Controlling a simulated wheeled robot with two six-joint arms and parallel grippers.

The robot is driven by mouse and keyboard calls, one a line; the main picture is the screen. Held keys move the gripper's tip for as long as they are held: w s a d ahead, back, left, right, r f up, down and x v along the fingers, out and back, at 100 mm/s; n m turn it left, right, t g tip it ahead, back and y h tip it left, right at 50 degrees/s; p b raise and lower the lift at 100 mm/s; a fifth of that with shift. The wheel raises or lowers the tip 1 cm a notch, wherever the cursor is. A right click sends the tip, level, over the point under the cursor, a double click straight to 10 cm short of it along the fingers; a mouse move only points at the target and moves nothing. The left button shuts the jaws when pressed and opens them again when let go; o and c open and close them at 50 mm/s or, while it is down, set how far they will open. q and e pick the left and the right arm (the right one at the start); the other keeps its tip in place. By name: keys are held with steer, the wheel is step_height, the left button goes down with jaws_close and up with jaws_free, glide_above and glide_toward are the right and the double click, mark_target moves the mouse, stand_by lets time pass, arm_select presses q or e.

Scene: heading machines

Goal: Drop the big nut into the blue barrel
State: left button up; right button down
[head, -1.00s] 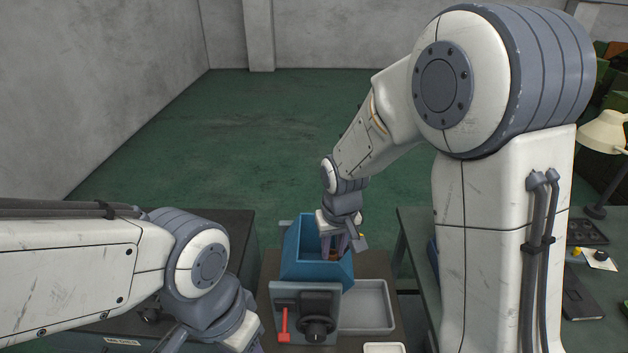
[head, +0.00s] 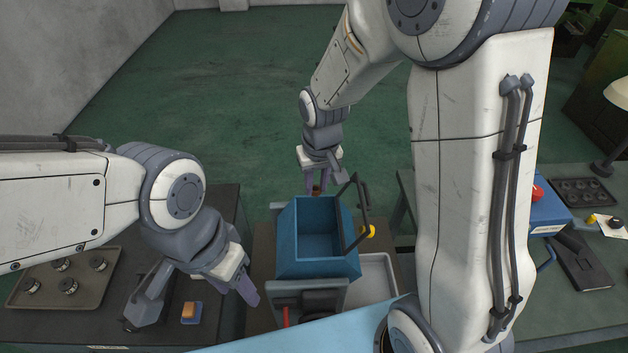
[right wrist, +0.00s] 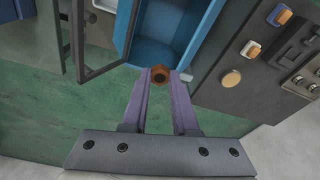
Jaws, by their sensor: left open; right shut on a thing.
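The blue barrel (head: 298,266) is a boxy blue container with an open top in the middle of the head view. It also shows in the right wrist view (right wrist: 125,38). My right gripper (head: 317,189) is at the barrel's far edge, pointing down. It is shut on the big nut, an orange-brown ring, which sits between the purple fingertips in the right wrist view (right wrist: 160,75). In that view the nut appears close to the barrel's rim, outside its opening. My left gripper (head: 247,288) is open, left of the barrel, its second finger mostly hidden.
A dark frame (head: 356,215) with a yellow knob stands at the barrel's right side. A grey tray (head: 373,285) lies right of the barrel. A tray with several dark round parts (head: 62,280) is on the left table. Green floor is open beyond.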

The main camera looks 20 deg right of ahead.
step_height(320, 180, down, 8)
steer(key=b, duration=0.6)
steer(key=shift+r, duration=0.25)
steer(key=shift+s, duration=0.1)
steer(key=c, duration=0.6)
jaws_free()
step_height(320, 180, up, 10)
steer(key=s+b, duration=0.1)
steer(key=b, duration=0.1)
steer(key=shift+s+r, duration=0.2)
steer(key=shift+s, duration=0.1)
